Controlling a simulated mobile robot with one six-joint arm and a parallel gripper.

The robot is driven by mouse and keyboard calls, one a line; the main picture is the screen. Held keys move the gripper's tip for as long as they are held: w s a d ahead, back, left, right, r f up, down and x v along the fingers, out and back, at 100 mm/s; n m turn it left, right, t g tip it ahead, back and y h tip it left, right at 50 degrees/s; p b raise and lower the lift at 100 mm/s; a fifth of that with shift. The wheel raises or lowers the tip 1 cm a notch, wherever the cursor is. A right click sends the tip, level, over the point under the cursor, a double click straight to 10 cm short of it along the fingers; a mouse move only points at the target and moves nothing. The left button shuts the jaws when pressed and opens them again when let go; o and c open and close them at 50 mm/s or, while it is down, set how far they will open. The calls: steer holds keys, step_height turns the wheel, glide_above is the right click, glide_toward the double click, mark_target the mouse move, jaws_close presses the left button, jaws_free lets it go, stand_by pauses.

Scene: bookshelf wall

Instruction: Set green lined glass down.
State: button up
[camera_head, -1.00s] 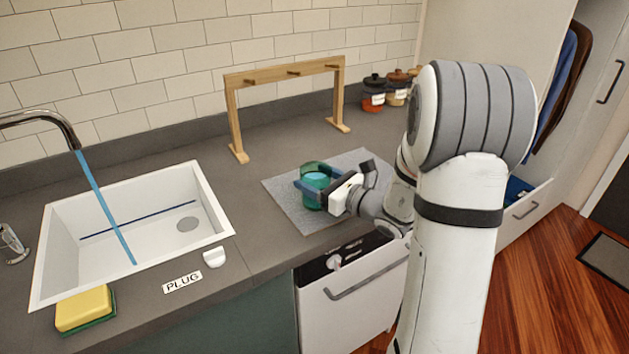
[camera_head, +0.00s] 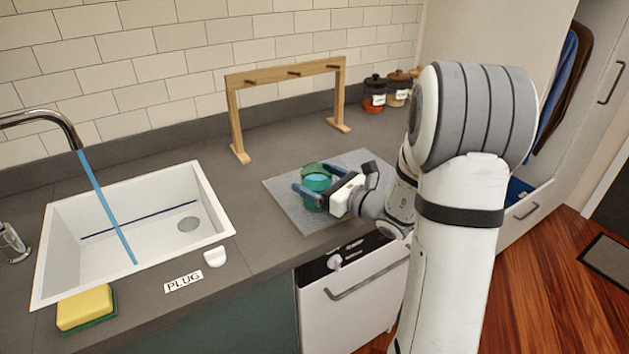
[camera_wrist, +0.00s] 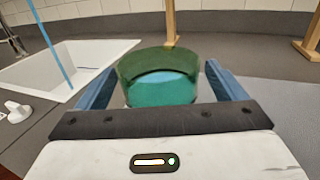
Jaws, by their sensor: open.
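The green glass (camera_head: 316,178) stands upright on the grey mat (camera_head: 285,198) on the counter. It is see-through green, with a paler blue-green area inside. My gripper (camera_head: 305,192) is open, with one blue finger on each side of the glass. In the wrist view the glass (camera_wrist: 160,80) sits between the two fingers (camera_wrist: 158,88), with a visible gap on both sides. The lower front of the glass is hidden by my gripper's body.
A wooden rack (camera_head: 285,75) stands behind the mat. Lidded jars (camera_head: 375,93) are at the back right. A white sink (camera_head: 130,240) with running water, a yellow sponge (camera_head: 85,307) and a white plug (camera_head: 215,257) are to the left. An open dishwasher (camera_head: 350,285) is below the counter.

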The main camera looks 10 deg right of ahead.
steer(key=v, duration=1.1)
steer(key=shift+s+d+b, duration=0.15)
steer(key=shift+s+b, duration=0.05)
steer(key=shift+b, duration=0.15)
steer(key=s+a+f+n+g, duration=0.2)
steer(key=s+a+n+g, duration=1)
steer(key=a+n, duration=0.2)
steer(key=s+d+n+h, duration=0.5)
steer(key=n+h, duration=0.5)
steer(key=n, duration=0.4)
steer(key=shift+s+d+r+n+h, duration=0.2)
steer(key=shift+s+d+n+h, duration=0.1)
steer(key=shift+s+d+h, duration=0.15)
